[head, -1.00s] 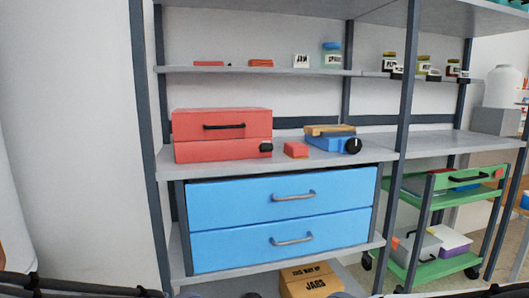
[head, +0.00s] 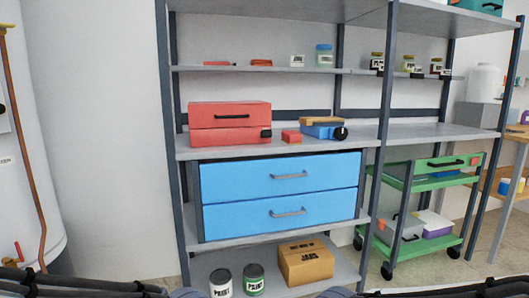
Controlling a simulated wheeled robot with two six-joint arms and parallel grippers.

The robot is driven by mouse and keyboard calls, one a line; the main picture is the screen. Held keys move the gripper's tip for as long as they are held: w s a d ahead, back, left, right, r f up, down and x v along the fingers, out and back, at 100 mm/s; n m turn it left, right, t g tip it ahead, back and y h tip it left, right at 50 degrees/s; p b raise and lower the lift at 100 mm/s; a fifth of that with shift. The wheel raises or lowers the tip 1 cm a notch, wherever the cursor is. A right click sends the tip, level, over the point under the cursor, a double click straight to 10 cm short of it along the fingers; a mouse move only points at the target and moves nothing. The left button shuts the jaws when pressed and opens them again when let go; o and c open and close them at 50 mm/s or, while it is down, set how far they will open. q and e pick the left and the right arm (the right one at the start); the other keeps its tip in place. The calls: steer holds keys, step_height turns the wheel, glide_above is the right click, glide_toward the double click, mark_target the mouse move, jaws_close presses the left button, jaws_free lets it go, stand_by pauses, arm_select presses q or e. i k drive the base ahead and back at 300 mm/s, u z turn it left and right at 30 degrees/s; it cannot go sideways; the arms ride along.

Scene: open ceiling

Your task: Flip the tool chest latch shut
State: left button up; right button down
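A red tool chest (head: 225,115) sits on the middle shelf of the grey rack, with its lid down. My left and right arms show only as dark links along the bottom edge, at the left and right. Neither gripper shows, and both arms are well short of the chest.
A small red block (head: 292,137) and a blue tool with a black wheel (head: 324,128) stand right of the chest. Blue drawers (head: 280,190) are below. A cardboard box (head: 306,262) and paint cans (head: 220,282) are on the bottom shelf. A green cart (head: 440,180) stands right.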

mark_target(266, 132)
steer(key=u, duration=0.2)
steer(key=i, duration=1)
steer(key=z, duration=0.3)
